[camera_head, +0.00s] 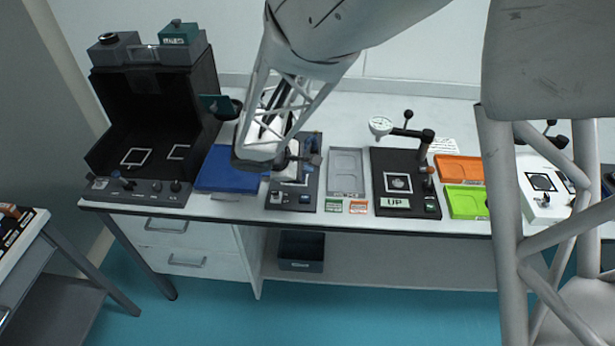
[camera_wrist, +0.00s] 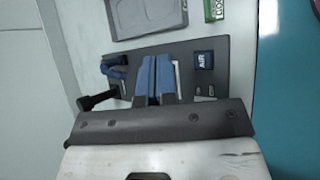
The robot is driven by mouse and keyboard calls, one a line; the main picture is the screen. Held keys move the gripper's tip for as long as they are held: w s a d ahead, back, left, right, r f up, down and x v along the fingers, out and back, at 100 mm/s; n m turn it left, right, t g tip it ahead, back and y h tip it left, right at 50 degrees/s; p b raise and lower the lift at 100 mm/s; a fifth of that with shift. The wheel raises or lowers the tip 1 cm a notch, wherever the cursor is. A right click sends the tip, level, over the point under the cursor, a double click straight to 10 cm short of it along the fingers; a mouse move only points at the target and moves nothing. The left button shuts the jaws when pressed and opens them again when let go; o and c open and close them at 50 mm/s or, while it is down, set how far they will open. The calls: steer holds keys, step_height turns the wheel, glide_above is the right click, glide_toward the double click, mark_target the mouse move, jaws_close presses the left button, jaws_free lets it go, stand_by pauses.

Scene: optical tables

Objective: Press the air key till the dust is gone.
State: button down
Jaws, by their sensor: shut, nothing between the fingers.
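The dark air station plate (camera_head: 292,203) lies on the white table, left of the grey tray. The fingers cover most of a white-outlined area there. Any dust is hidden or too small to tell.
A blue nozzle-like part (camera_wrist: 115,68) and a black knob (camera_wrist: 97,101) stand at the plate's other end. A blue pad (camera_head: 225,170) and an open black box (camera_head: 150,110) are to the left. A grey tray (camera_head: 345,172) and a black "UP" station (camera_head: 398,205) are to the right.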

mark_target(305, 199)
steer(key=shift+f, duration=4.1)
steer(key=shift+f, duration=0.85)
steer(key=shift+r, duration=0.15)
stand_by(0.3)
steer(key=shift+r, duration=0.7)
steer(key=shift+r, duration=0.1)
steer(key=shift+r, duration=2.4)
